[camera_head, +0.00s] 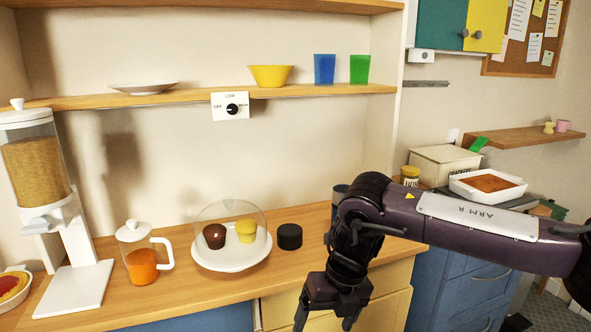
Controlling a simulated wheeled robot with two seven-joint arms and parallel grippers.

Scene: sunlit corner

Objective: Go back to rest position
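My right arm (470,222) reaches in from the right edge, with its forearm across the front of the counter. My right gripper (323,322) points down in front of the pale yellow drawers, below the counter's front edge. Its two fingers are spread apart with nothing seen between them, and the tips run to the bottom edge of the picture. My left arm and gripper are not in view.
Near the arm on the wooden counter (190,300) are a black round container (289,237), a domed plate (232,257) with two muffins, and a jug (141,262) of orange liquid. A cereal dispenser (78,289) stands left. A white baking dish (488,195) sits behind the forearm.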

